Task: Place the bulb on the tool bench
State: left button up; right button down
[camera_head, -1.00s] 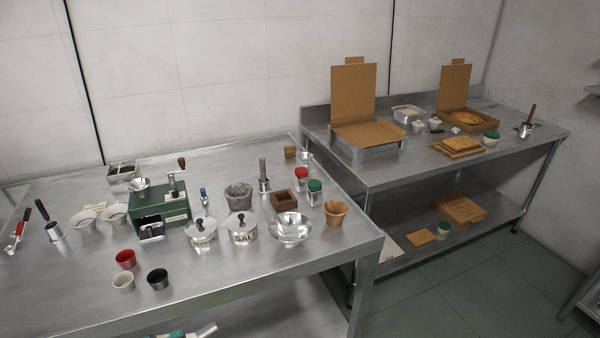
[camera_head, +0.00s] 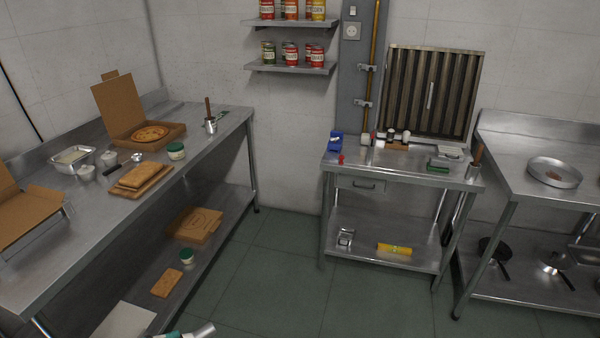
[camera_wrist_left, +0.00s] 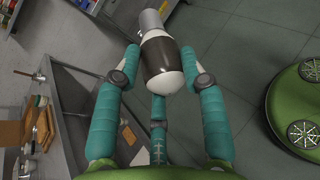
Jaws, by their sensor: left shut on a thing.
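My left gripper (camera_wrist_left: 163,76) is shut on the bulb (camera_wrist_left: 158,50), which has a white rounded end, a dark band and a grey end. In the head view, only a teal bit of the gripper (camera_head: 172,334) and part of the pale bulb (camera_head: 202,330) show at the bottom edge, above the floor. A small steel bench with a drawer, which looks like the tool bench (camera_head: 405,178), stands against the back wall, apart from the bulb. My right gripper is not in view.
A long steel table (camera_head: 215,150) stands left, another (camera_head: 510,170) right. Green floor (camera_head: 285,270) lies open between.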

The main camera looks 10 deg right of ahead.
aim_at(399, 160)
jog(key=i+z, duration=0.35)
jog(key=i, duration=0.4)
jog(key=i+z, duration=0.35)
jog(key=i, duration=0.35)
jog(key=i+j+z, duration=0.15)
jog(key=i+z, duration=0.25)
jog(key=i+j+z, duration=0.2)
jog(key=z, duration=0.2)
jog(key=i+j+z, duration=0.55)
jog(key=j+z, duration=0.3)
jog(key=i+j+z, duration=0.2)
jog(key=j, duration=0.2)
jog(key=i+j+z, duration=0.2)
jog(key=j, duration=0.2)
jog(key=k, duration=0.1)
